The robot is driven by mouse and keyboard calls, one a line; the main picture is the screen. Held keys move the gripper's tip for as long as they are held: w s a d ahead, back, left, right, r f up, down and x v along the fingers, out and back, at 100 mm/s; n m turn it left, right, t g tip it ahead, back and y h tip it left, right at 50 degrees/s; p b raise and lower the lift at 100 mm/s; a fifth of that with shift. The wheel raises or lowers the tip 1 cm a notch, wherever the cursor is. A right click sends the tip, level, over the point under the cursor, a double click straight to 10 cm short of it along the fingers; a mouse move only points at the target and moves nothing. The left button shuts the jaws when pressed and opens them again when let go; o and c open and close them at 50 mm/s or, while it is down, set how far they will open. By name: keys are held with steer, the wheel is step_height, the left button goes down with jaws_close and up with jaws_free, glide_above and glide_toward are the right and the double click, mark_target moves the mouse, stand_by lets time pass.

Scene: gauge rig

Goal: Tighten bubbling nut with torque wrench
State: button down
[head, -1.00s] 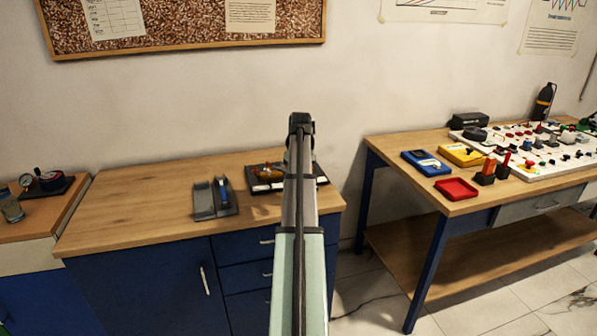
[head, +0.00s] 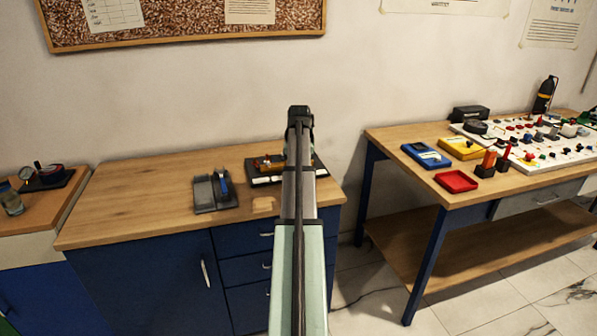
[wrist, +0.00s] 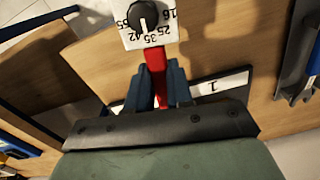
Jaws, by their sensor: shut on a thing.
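My gripper (wrist: 159,82) is shut on a red bar (wrist: 155,62) in the wrist view, one blue-grey finger on each side. The bar joins a white plate with a black dial (wrist: 145,16) and printed numbers such as 55, 42, 35, 25 and 16. It looks like the torque wrench; its far end is not visible. In the head view my arm hides the gripper and the held thing. A dark board with brass-coloured parts (head: 268,162) lies on the wooden cabinet, partly behind my arm. I cannot make out the nut or any bubbles.
A grey holder (head: 213,196) with a blue item stands left of the board. A white label marked 1 (wrist: 222,86) lies below my gripper. A gauge (head: 50,174) stands at far left. The right table (head: 400,140) holds coloured trays and a white panel. The cabinet's left top is clear.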

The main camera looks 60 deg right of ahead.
steer(key=n, duration=0.3)
steer(key=shift+d+r, duration=0.1)
steer(key=shift+d, duration=0.05)
steer(key=n, duration=0.3)
steer(key=shift+n, duration=0.3)
steer(key=shift+w+d+f, duration=0.1)
steer(key=shift+w+f, duration=0.15)
steer(key=shift+f, duration=0.35)
steer(key=shift+w+d+f, duration=0.1)
steer(key=shift+w+f, duration=0.15)
steer(key=shift+f, duration=0.3)
steer(key=shift+w+d+f, duration=0.1)
steer(key=shift+w+f, duration=0.15)
steer(key=shift+f, duration=0.35)
steer(key=shift+w, duration=0.2)
steer(key=shift+w+d, duration=0.4)
steer(key=shift+w, duration=0.45)
steer(key=shift+w+d, duration=0.2)
steer(key=shift+w, duration=0.3)
steer(key=shift+w+d, duration=0.2)
steer(key=shift+w, duration=0.3)
stand_by(0.9)
